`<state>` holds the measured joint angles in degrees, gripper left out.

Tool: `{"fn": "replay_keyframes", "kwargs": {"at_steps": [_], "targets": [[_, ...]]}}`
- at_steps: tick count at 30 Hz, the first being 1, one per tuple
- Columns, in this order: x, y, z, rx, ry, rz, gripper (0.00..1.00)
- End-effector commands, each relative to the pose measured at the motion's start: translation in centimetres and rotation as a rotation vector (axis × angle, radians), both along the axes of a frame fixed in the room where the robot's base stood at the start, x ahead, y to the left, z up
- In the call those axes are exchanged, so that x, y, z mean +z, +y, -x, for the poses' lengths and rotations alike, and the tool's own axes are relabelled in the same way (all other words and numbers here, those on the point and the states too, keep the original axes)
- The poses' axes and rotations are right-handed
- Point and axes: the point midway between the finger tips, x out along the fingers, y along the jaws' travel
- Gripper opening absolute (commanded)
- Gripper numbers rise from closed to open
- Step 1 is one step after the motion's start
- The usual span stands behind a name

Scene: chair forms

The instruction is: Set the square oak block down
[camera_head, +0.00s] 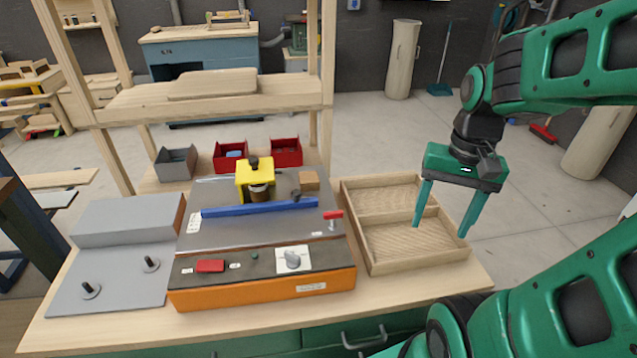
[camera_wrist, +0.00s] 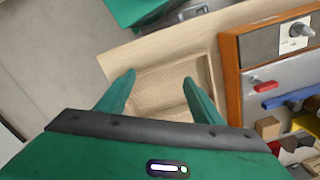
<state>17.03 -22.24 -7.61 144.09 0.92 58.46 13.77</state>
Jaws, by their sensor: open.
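A small brown wooden block (camera_head: 309,180), which looks like the square oak block, sits on the back right of the grey machine top, beside the yellow guard. It also shows in the wrist view (camera_wrist: 267,127), at the lower right. My gripper (camera_head: 439,230) is open, with its fingers pointing down above the right side of the wooden tray (camera_head: 412,263). In the wrist view the open fingers (camera_wrist: 160,76) frame the tray's floor, with nothing between them. The gripper is to the right of the block and apart from it.
The orange-based machine (camera_head: 262,291) fills the bench middle, with a blue fence (camera_head: 260,208) and yellow guard (camera_head: 255,172). Red bins (camera_head: 286,152) and a grey bin (camera_head: 176,163) stand behind. A grey fixture with black pegs (camera_head: 112,280) is at left. Both tray compartments look empty.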

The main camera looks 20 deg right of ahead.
Motion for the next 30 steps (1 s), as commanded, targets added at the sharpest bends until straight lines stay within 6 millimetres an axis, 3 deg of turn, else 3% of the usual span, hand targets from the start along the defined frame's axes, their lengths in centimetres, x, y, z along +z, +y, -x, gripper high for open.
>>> {"fn": "replay_keyframes", "kwargs": {"at_steps": [9, 19, 25, 30], "targets": [[-2.5, 2.2, -8.7, -0.23, 0.026, -0.151, 0.61], [-5.1, 5.5, -16.7, -0.5, 0.101, -0.428, 0.61], [-5.3, 7.3, -20.9, -0.676, 0.188, -0.655, 0.61], [-4.2, 8.0, -24.0, -0.819, 0.292, -0.871, 0.61]]}}
